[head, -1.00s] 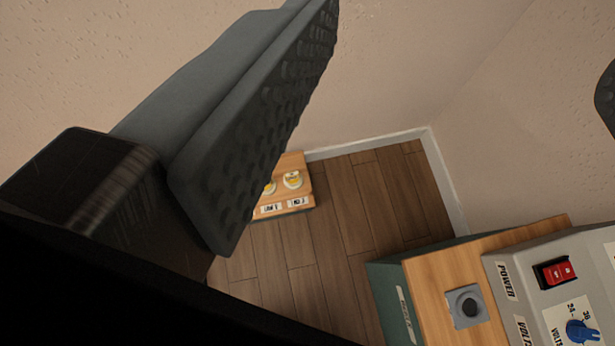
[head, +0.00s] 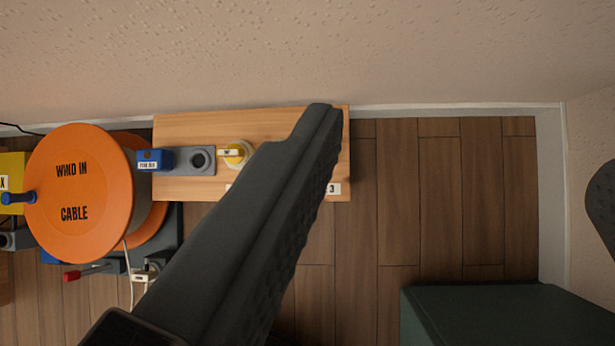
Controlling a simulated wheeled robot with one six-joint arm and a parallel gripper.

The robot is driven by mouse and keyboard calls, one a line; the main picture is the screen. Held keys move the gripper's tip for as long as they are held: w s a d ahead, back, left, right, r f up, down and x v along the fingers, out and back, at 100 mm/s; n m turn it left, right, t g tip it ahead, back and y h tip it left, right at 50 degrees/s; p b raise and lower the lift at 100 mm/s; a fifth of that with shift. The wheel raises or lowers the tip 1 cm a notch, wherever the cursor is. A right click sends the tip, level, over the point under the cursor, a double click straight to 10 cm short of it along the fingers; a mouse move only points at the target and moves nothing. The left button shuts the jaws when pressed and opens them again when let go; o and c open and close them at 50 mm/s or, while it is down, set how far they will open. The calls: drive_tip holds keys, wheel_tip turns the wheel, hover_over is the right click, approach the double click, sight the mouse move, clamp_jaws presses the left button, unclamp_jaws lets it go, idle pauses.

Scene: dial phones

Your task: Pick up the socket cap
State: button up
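My gripper (head: 462,165) is open: one long dark ridged finger crosses the middle of the head view, and the tip of the other shows at the right edge. Nothing is between them. Below and beyond, a wooden bench (head: 250,190) stands against the wall. On its left part is a blue block (head: 155,160) with a small white label, beside a grey socket (head: 200,160) with a dark round opening. A yellow and white round piece (head: 237,153) is to the right. I cannot tell which one is the socket cap. My finger hides the bench's right part.
A large orange reel (head: 80,190) marked "WIND IN CABLE" stands left of the bench, with a white cable hanging from it. A dark green cabinet (head: 490,315) is at the lower right. Wooden floor (head: 440,200) is clear between bench and right wall.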

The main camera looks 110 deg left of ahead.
drive_tip(key=a+f+g, duration=0.1)
drive_tip(key=a+f, duration=0.1)
drive_tip(key=f, duration=1.1)
drive_tip(key=a+f+n+g, duration=0.1)
drive_tip(key=a+f+g, duration=0.1)
drive_tip(key=f, duration=1.1)
drive_tip(key=a+f+n+g, duration=0.1)
drive_tip(key=a+f, duration=0.3)
drive_tip(key=f, duration=0.8)
drive_tip(key=shift+f+g, duration=0.3)
drive_tip(key=shift+f, duration=0.1)
drive_tip(key=shift+y, duration=0.3)
drive_tip(key=shift+w+x, duration=0.15)
drive_tip(key=shift+x, duration=1.2)
drive_tip(key=shift+w+x, duration=0.15)
drive_tip(key=shift+x, duration=1.15)
drive_tip(key=shift+d+r, duration=0.1)
drive_tip(key=shift+d, duration=0.05)
drive_tip(key=shift+c, duration=0.4)
drive_tip(key=c, duration=1.1)
